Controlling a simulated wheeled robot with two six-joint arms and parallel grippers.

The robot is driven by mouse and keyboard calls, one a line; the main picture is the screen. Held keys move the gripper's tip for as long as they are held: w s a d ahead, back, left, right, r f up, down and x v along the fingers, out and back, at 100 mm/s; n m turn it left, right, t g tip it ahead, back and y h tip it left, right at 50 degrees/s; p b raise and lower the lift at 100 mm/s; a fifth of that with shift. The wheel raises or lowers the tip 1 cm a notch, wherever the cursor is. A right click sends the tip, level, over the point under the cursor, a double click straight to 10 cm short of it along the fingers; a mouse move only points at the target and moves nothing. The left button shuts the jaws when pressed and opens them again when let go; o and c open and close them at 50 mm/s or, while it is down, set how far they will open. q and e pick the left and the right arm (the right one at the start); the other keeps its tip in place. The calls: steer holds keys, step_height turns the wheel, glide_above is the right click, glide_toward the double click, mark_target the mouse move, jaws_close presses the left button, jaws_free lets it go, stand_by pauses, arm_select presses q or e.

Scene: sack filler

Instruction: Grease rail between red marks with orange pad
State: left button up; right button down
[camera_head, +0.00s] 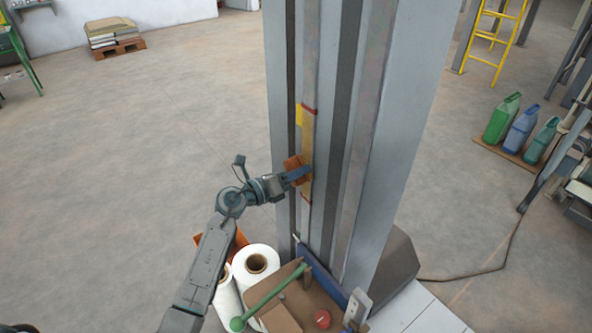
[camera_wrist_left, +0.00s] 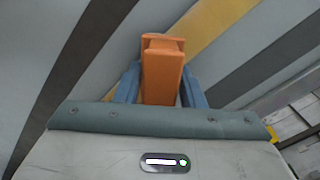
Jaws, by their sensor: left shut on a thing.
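The orange pad (camera_head: 294,169) is in my left gripper (camera_head: 298,173), whose blue fingers are shut on it. The pad also shows in the left wrist view (camera_wrist_left: 162,72) between the two blue fingers of the gripper (camera_wrist_left: 160,85). The rail (camera_head: 312,60) runs up the grey column, with a yellowish stretch (camera_head: 308,130) between an upper red mark (camera_head: 309,109) and a lower red mark (camera_head: 305,197). The pad is at the rail between the marks; whether it touches cannot be told. In the wrist view the yellowish strip (camera_wrist_left: 212,28) passes behind the pad. My right gripper is not in view.
White rolls (camera_head: 256,262) and a brown box (camera_head: 290,318) with a green bar (camera_head: 275,297) stand at the column's foot. Several coloured jugs (camera_head: 520,130) are at the right, near a yellow ladder (camera_head: 497,45).

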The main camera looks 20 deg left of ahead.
arm_select(q)
steer(key=shift+f+b, duration=3.7)
steer(key=shift+f, duration=2)
steer(key=shift+r, duration=0.1)
glide_toward(306, 196)
steer(key=shift+w+p, duration=0.2)
steer(key=shift+p, duration=0.15)
